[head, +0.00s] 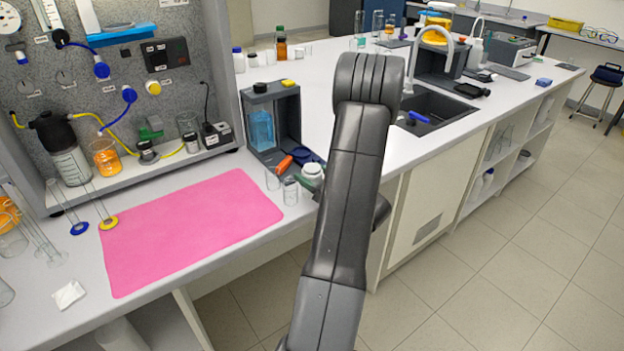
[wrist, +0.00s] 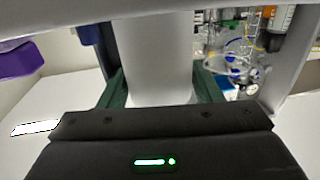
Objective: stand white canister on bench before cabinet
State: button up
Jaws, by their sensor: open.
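The white canister (head: 313,172) is by the bench edge in the head view, just left of my arm and partly hidden. In the wrist view a broad white cylinder (wrist: 153,60), which looks like the canister, is between the two green fingers of my gripper (wrist: 160,92). The fingers are open, one on each side of it; I cannot tell whether they touch it. In the head view my arm hides most of the gripper; a bit of green shows by the canister. A grey cabinet with a panel (head: 120,60) stands on the white bench (head: 190,262).
A dark open case (head: 290,112) holding a blue bottle (head: 262,130) stands behind the canister. Small glass vessels (head: 290,192) and an orange-handled item (head: 284,165) are close to its left. A pink mat (head: 190,230) covers clear bench further left. A sink (head: 440,108) lies to the right.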

jog(key=c, duration=0.9)
jog(key=shift+o, duration=0.2)
